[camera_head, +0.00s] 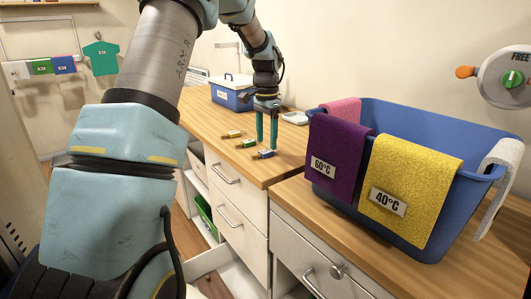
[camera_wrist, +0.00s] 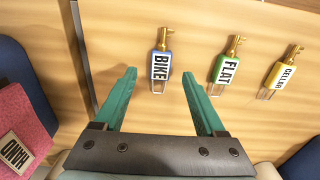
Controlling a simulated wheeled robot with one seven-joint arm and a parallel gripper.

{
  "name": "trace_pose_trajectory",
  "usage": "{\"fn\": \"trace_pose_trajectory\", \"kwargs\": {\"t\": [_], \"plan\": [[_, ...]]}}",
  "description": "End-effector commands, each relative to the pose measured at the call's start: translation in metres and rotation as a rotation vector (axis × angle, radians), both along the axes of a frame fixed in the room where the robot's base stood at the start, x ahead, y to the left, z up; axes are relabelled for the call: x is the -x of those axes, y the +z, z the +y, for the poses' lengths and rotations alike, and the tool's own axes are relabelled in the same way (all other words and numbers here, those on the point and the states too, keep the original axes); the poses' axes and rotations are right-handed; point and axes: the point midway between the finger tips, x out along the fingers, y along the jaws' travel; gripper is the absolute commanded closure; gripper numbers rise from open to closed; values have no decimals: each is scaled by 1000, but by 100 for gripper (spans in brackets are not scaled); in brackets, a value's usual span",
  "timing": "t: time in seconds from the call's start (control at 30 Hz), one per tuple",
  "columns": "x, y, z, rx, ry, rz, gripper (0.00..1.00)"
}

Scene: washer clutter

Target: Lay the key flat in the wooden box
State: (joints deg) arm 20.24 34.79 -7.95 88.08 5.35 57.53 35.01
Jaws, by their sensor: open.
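Three brass keys with labelled tags lie in a row on the wooden counter. In the wrist view these are the blue-tagged BIKE key (camera_wrist: 161,66), the green-tagged FLAT key (camera_wrist: 227,68) and the yellow-tagged CELLAR key (camera_wrist: 284,74). In the head view the blue-tagged key (camera_head: 264,154) is nearest, then the green-tagged key (camera_head: 245,143), then the yellow-tagged key (camera_head: 232,134). My gripper (camera_head: 267,144) is open and empty, pointing down over the counter. In the wrist view its fingertips (camera_wrist: 159,73) straddle the BIKE key; contact cannot be told. I cannot make out a wooden box.
A blue laundry basket (camera_head: 430,135) with hanging cloths stands on the right. A blue box with a white lid (camera_head: 233,97) stands behind my gripper. White drawers (camera_head: 240,225) are under the counter (camera_head: 225,118). Free counter lies left of the keys.

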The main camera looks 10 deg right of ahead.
Motion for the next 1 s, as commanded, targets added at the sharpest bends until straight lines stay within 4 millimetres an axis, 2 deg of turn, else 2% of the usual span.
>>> {"fn": "trace_pose_trajectory", "kwargs": {"t": [0.2,0.5,1.0], "plan": [[1,-27,4,-2,0,1,28],[1,-33,3,0,0,-1,28],[1,-33,3,0,0,-1,84]]}}
